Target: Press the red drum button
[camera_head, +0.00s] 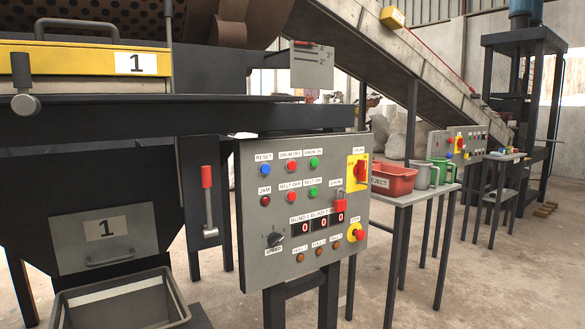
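The control panel (283,231) is a grey tilted plate in the middle of the head view. The red drum button (291,166) is in its top row under a label that seems to read "DRUM OFF". A blue reset button (267,170) is to its left and a green "DRUM ON" button (313,162) is to its right. Below it is a red "BELT OFF" button (292,197). Nothing covers the red drum button. Neither of my grippers shows in this view.
The panel also has a red-and-yellow rotary switch (360,171), a red padlock (339,205) and a yellow-collared stop button (357,232). A red-handled lever (208,200) stands left of the panel.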

